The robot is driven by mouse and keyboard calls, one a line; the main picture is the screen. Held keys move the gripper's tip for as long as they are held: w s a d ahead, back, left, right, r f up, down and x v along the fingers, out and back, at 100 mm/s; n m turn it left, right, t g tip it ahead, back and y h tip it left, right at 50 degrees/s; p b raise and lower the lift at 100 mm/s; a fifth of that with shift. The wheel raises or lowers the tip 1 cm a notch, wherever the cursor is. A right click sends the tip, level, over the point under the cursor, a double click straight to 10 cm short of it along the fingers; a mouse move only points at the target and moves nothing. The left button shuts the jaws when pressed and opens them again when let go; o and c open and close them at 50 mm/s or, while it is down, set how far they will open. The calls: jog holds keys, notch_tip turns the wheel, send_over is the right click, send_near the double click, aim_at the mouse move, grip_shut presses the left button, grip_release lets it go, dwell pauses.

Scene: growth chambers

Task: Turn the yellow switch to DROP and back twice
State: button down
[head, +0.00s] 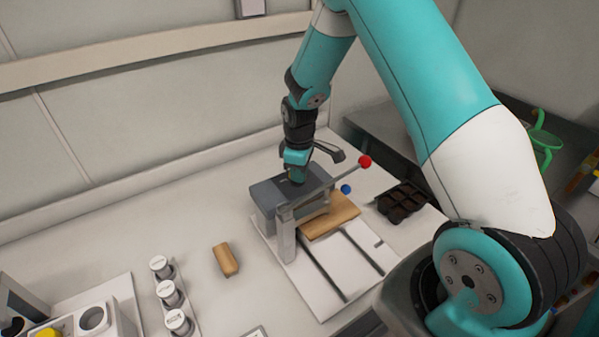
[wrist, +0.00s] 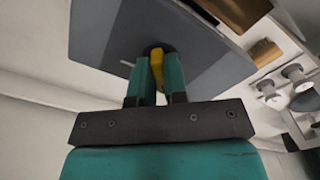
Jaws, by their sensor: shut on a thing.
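The yellow switch (wrist: 158,62) sits on the top face of a grey box (wrist: 210,70) in the wrist view. My gripper (wrist: 160,84) has its two teal fingers closed around the switch, one on each side. In the head view my gripper (head: 294,178) points down onto the top of the grey box (head: 266,200), and the switch is hidden there. No DROP marking can be read in either view.
A lever with a red ball (head: 365,161) and a blue ball (head: 346,189) stand right of the box. A wooden board (head: 333,216) lies on the white base plate (head: 322,265). A tan block (head: 225,260), capped jars (head: 171,294) and a dark tray (head: 402,203) are nearby.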

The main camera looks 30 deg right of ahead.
jog(key=m+b, duration=0.1)
jog(key=m, duration=0.2)
jog(key=shift+a+m, duration=0.1)
jog(key=shift+m, duration=0.3)
jog(key=m+b, duration=0.1)
jog(key=m, duration=0.3)
jog(key=shift+a+m+b, duration=0.1)
jog(key=shift+m+b, duration=0.2)
jog(key=m+b, duration=0.1)
jog(key=m, duration=0.3)
jog(key=shift+a+m, duration=0.1)
jog(key=shift+m, duration=0.2)
jog(key=shift+m+b, duration=0.3)
jog(key=shift+m, duration=1.9)
jog(key=shift+w+r, duration=0.1)
jog(key=c, duration=1.1)
grip_release()
jog(key=shift+c, duration=0.2)
notch_tip(320, 180, up, 17)
jog(key=b, duration=0.3)
jog(key=shift+r, duration=0.2)
jog(key=shift+a, duration=0.1)
